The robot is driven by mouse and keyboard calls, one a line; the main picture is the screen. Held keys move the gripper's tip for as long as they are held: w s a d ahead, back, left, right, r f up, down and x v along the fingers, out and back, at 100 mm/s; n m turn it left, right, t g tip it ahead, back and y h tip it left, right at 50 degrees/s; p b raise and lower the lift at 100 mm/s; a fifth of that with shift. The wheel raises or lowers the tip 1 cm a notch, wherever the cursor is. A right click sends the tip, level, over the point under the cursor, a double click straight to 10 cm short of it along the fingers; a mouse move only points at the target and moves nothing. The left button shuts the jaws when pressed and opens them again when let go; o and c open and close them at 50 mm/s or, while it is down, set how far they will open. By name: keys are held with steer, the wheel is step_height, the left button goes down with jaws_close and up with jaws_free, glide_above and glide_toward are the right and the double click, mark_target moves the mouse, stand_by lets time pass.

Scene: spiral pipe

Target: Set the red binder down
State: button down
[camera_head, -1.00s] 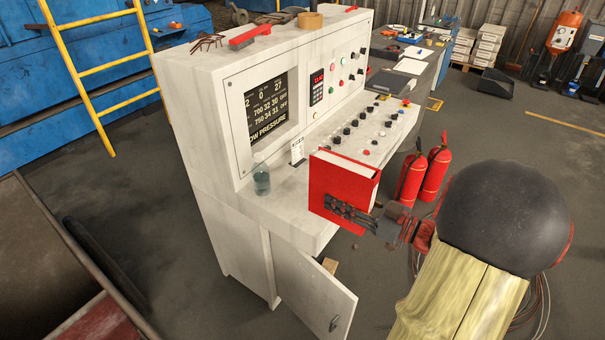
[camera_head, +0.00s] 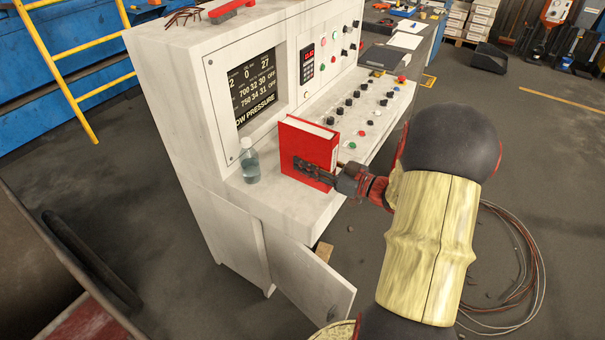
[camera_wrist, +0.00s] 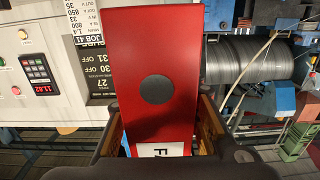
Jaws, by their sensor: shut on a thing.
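The red binder (camera_head: 309,146) stands upright at the console's desk ledge (camera_head: 262,209), right of a small clear bottle (camera_head: 250,167). My gripper (camera_head: 314,170) is shut on the binder, reaching in from the right. In the wrist view the binder's red spine (camera_wrist: 155,50) with a dark round spot faces me, between the fingers of my gripper (camera_wrist: 155,135). A white label shows at its lower end. The binder's lower edge looks at or very near the ledge; I cannot tell whether it touches.
Rows of knobs and buttons (camera_head: 365,112) cover the desk behind the binder. A red-handled brush (camera_head: 231,10) lies on top of the console. A cabinet door (camera_head: 309,281) hangs open below the ledge. A cable coil (camera_head: 510,260) lies on the floor at right.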

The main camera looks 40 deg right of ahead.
steer(key=shift+w+d+f+b, duration=0.1)
steer(key=shift+w+f+b, duration=0.35)
steer(key=shift+w+f, duration=0.95)
steer(key=shift+f+b, duration=0.65)
steer(key=shift+f, duration=1)
steer(key=shift+f, duration=0.15)
steer(key=c, duration=1.3)
jaws_free()
steer(key=shift+s, duration=0.1)
steer(key=shift+c, duration=0.2)
steer(key=shift+o, duration=0.2)
steer(key=shift+s+d+r, duration=0.15)
steer(key=shift+s+r, duration=0.05)
steer(key=p+v, duration=0.2)
steer(key=v, duration=0.9)
steer(key=shift+s, duration=0.3)
